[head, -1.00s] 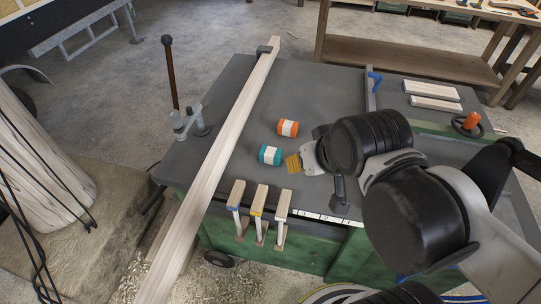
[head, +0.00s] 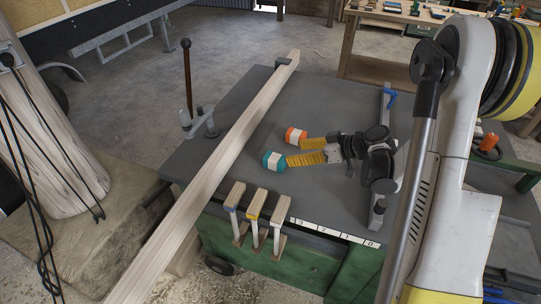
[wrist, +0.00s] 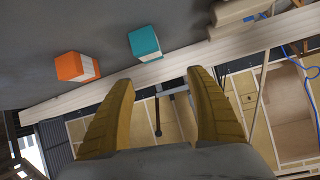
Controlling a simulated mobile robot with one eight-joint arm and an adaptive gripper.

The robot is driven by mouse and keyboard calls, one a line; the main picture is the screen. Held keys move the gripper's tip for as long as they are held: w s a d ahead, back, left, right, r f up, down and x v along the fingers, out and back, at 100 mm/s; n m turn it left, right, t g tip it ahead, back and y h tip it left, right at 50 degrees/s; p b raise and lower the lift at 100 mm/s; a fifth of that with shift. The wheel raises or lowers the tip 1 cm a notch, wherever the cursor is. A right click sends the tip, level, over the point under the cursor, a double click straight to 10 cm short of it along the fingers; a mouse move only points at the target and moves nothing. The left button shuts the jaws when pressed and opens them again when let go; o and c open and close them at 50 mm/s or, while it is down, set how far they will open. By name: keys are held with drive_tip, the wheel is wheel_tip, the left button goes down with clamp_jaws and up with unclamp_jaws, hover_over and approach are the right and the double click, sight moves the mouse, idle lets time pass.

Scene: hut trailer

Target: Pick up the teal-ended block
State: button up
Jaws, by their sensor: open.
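The teal-ended block (head: 273,161), with a white middle band, lies on the grey tabletop in the head view. In the wrist view the teal-ended block (wrist: 145,42) shows its teal end, above the gap between the fingers. My gripper (head: 295,151) is open, its yellow ribbed fingers pointing left at the blocks. In the head view one fingertip appears close beside the teal-ended block; I cannot tell if they touch. In the wrist view my gripper (wrist: 160,76) has nothing between its fingers.
An orange-ended block (head: 295,135) lies just behind the teal one; it also shows left in the wrist view (wrist: 74,67). A long wooden beam (head: 215,162) crosses the table's left side. Several wooden-topped pieces (head: 257,203) stand at the front edge.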

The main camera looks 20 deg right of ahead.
sight(282, 160)
drive_tip(key=shift+n+t+y, duration=0.4)
drive_tip(key=shift+n+y, duration=0.2)
drive_tip(key=shift+n, duration=0.2)
drive_tip(key=f, duration=0.1)
drive_tip(key=d+f, duration=0.2)
drive_tip(key=f, duration=0.1)
drive_tip(key=shift+w+a+f+b, duration=0.1)
drive_tip(key=shift+a+f+b, duration=0.15)
drive_tip(key=shift+a+b, duration=0.1)
drive_tip(key=b+x, duration=0.1)
drive_tip(key=x, duration=0.3)
drive_tip(key=b+x, duration=0.3)
drive_tip(key=x, duration=0.3)
drive_tip(key=shift+w+d, duration=0.1)
drive_tip(key=shift+w, duration=0.15)
drive_tip(key=shift+r, duration=0.15)
drive_tip(key=c, duration=1.3)
